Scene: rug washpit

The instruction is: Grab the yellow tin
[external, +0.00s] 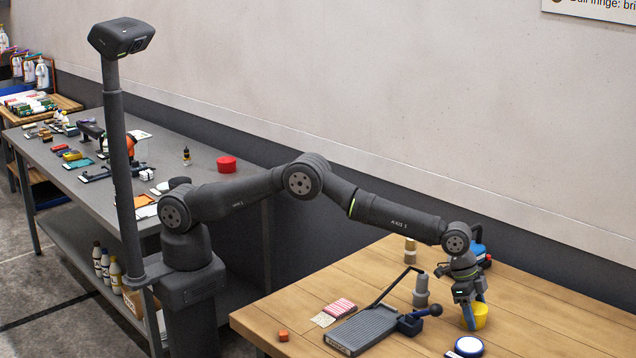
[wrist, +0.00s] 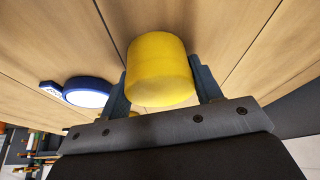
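The yellow tin (wrist: 160,68) is a plain round tin. In the wrist view it lies between the two fingers of my gripper (wrist: 160,82), with a finger close along each side. I cannot tell whether both fingers press on it or a thin gap remains. In the external view my gripper (external: 472,318) points down at the right of the wooden table, and the tin (external: 481,316) shows partly behind a blue-grey finger. The tin appears to be at table level.
A blue-rimmed white round item (external: 468,346) lies just in front of my gripper. A grey ridged tray (external: 362,331), a grey stepped piece (external: 421,291) and a dark-blue ball-handled tool (external: 411,325) stand to the left. A blue container (external: 478,250) stands behind.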

